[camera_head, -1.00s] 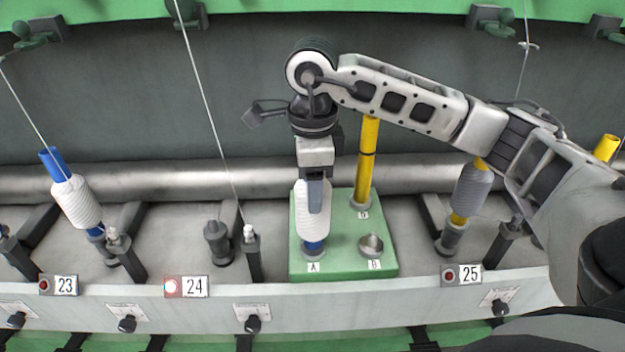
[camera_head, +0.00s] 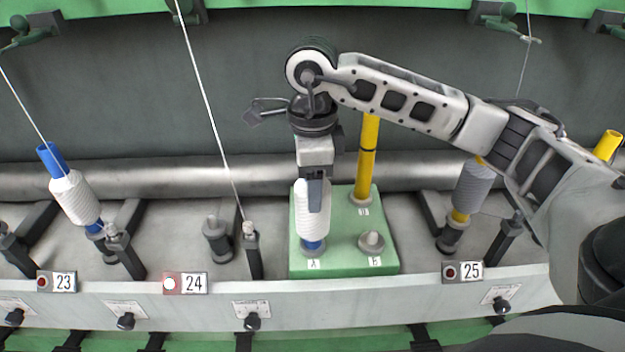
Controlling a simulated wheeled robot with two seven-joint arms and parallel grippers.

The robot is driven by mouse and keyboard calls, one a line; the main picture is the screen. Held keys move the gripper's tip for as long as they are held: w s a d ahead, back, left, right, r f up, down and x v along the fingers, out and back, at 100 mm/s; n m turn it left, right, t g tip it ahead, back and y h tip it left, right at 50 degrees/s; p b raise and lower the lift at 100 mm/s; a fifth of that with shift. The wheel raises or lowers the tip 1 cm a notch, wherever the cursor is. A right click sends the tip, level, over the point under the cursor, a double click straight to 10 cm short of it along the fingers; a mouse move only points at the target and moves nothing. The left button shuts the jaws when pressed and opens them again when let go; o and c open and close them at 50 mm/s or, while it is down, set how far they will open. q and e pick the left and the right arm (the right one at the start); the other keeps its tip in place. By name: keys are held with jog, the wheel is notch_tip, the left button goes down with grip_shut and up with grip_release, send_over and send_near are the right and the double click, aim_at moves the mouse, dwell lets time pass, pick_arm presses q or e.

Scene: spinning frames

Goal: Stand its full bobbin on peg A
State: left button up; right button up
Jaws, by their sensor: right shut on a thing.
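The full bobbin (camera_head: 312,227), white yarn on a blue tube, stands upright at the place marked A on the green block (camera_head: 340,268). Its blue foot meets the grey peg base there; the peg itself is hidden. My right gripper (camera_head: 315,196) points down from above and is shut on the bobbin's upper part. Peg B (camera_head: 372,241) is bare. A yellow empty tube (camera_head: 366,160) stands upright on the rear peg of the block. My left gripper is not in view.
Position 24, with its lit lamp (camera_head: 170,284), has an empty spindle (camera_head: 216,238) and a thread hanging to the post beside it. A white bobbin (camera_head: 73,198) leans at 23. A grey-wound bobbin (camera_head: 472,188) stands at 25, near my forearm.

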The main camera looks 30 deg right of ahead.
jog(key=o, duration=1.6)
jog(key=shift+c, duration=0.2)
notch_tip(320, 180, up, 15)
jog(key=p, duration=0.3)
jog(key=shift+r, duration=0.1)
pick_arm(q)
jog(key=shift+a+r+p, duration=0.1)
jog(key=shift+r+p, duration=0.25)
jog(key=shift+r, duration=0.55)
pick_arm(e)
jog(key=shift+r, duration=0.4)
